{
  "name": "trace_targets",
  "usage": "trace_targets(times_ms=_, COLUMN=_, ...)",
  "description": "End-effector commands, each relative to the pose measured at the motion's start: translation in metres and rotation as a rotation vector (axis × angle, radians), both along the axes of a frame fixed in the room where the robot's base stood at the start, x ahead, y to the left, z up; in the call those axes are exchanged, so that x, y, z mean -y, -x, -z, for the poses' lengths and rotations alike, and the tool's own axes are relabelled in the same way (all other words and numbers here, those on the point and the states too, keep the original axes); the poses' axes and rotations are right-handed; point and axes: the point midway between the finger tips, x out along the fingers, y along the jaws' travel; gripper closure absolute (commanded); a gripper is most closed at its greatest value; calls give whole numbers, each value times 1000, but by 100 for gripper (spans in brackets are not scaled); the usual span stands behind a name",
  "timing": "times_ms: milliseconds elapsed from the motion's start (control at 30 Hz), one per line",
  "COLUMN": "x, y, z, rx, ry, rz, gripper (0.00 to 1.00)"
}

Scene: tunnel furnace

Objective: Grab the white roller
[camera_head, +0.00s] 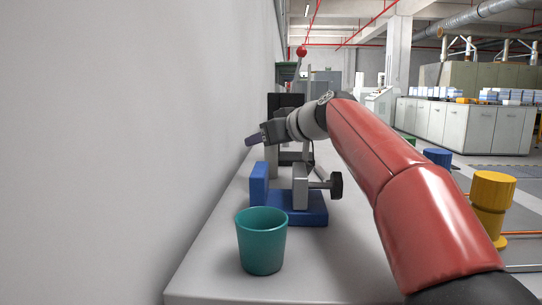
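I cannot make out a white roller in the head view. My red arm reaches in from the lower right, and my gripper (255,139) points left toward the wall, above and behind the blue vise (259,184). The gripper's fingers look dark purple-grey and are seen small and from the side, so I cannot tell whether they are apart or holding anything. My arm and wrist hide part of the bench area behind the vise.
A teal cup (262,242) stands on the grey bench (215,277) in front of the vise, whose black knob (336,185) sticks out right. A dark device with a red-ball lever (301,51) stands behind. A plain wall (120,150) borders the left. A yellow cylinder (491,205) stands right.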

Motion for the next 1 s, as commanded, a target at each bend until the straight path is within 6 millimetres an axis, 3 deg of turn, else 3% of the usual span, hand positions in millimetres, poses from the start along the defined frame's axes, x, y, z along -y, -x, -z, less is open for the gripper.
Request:
trace_targets(times_ms=167, x=0, y=0, z=0, rx=0, ry=0, rz=1, gripper=46)
trace_targets(times_ms=600, x=0, y=0, z=-1, rx=1, ry=0, rz=1, gripper=100)
trace_targets(times_ms=867, x=0, y=0, z=-3, rx=2, ry=-1, rz=1, gripper=100)
trace_targets(times_ms=1000, x=1, y=0, z=-13, rx=2, ry=-1, rz=1, gripper=100)
